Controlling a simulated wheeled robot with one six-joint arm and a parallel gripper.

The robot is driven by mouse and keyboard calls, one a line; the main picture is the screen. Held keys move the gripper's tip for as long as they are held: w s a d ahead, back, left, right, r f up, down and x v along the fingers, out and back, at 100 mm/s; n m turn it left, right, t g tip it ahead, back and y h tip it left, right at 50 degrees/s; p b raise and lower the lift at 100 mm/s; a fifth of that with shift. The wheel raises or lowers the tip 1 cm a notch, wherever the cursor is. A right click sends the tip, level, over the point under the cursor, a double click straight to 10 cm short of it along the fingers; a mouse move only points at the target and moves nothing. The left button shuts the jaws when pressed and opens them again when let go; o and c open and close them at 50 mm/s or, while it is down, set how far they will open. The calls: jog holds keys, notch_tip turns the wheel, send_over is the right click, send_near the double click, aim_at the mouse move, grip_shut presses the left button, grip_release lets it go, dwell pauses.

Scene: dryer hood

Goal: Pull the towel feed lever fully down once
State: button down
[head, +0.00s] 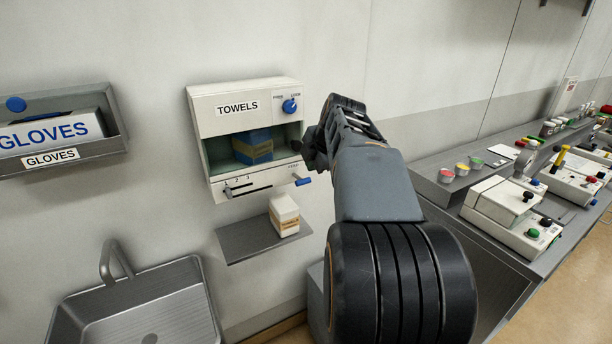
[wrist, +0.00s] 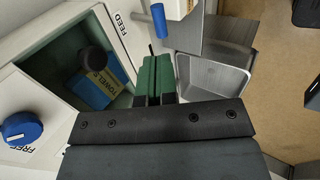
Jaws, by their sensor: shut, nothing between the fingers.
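The white towel dispenser (head: 205,125) is on the wall in the head view, with a TOWELS label. Its feed lever (head: 303,182) has a blue handle and sticks out at the lower right, under the small FEED label. The lever also shows near the top of the wrist view (wrist: 160,20), beyond my fingertips and apart from them. My gripper (head: 306,150) is beside the dispenser's right edge, above the lever in the head view. In the wrist view its green-padded fingers (wrist: 157,62) are shut together with nothing between them.
A blue FREE/LOCK knob (head: 290,106) is at the upper right of the dispenser. A blue towel pack (head: 252,147) sits in its opening. A small shelf (head: 238,243) below holds a whitish stack (head: 285,214). A sink (head: 150,310), glove box (head: 60,130) and cluttered counter (head: 440,186) flank it.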

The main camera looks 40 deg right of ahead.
aim_at(304, 181)
jog(key=p+x, duration=0.1)
jog(key=x, duration=0.6)
jog(key=shift+w+f, duration=0.15)
jog(key=shift+f, duration=0.15)
